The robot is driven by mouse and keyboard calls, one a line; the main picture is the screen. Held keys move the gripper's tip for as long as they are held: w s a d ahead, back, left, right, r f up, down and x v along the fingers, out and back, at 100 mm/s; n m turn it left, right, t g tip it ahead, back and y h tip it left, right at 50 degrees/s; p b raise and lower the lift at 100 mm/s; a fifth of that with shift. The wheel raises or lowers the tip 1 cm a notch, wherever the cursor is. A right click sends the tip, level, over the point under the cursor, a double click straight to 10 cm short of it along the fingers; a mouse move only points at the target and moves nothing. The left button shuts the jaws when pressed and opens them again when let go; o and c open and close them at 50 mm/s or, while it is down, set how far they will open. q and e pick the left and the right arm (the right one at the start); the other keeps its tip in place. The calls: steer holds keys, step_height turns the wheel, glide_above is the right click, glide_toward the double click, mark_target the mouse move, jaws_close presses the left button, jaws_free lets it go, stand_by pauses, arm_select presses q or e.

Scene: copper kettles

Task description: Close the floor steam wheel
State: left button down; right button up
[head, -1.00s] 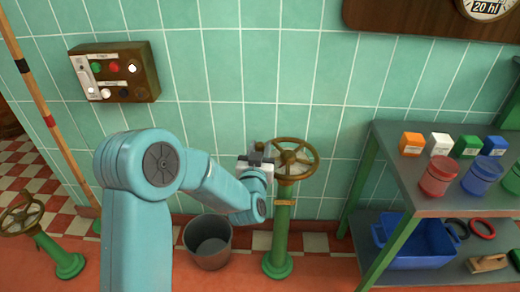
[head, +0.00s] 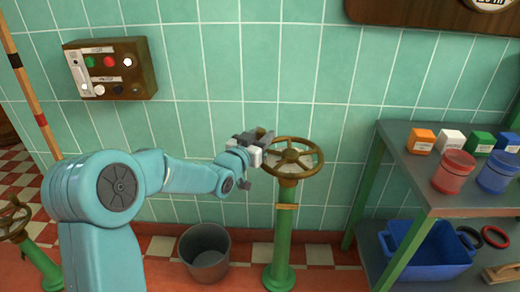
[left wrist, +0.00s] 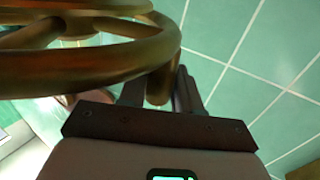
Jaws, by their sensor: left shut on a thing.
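The brass wheel (head: 292,157) lies flat on top of a green floor pedestal (head: 283,230) in the middle of the head view. My left gripper (head: 264,139) is at the upper left of the wheel's rim. In the left wrist view the rim (left wrist: 90,68) crosses the upper left. A short brass handle (left wrist: 158,88) sticks out from the rim between my left fingers, and the gripper is shut on it. The finger tips are partly hidden behind the rim. My right gripper is in neither view.
Another brass wheel (head: 12,220) on a green stand is at the left edge. A grey bucket (head: 205,252) stands left of the pedestal. A shelf (head: 400,160) with small boxes and jars is at the right. A button box (head: 110,70) hangs on the tiled wall.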

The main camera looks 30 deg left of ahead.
arm_select(q)
steer(key=shift+w+a+r+b, duration=0.15)
steer(key=shift+w+b, duration=0.7)
steer(key=shift+w, duration=0.45)
steer(key=c, duration=0.9)
jaws_free()
steer(key=s, duration=0.5)
steer(key=s+d+p, duration=0.1)
steer(key=s, duration=0.4)
steer(key=s+p, duration=0.1)
steer(key=s, duration=0.5)
steer(key=shift+s+d, duration=0.1)
steer(key=shift+d, duration=0.05)
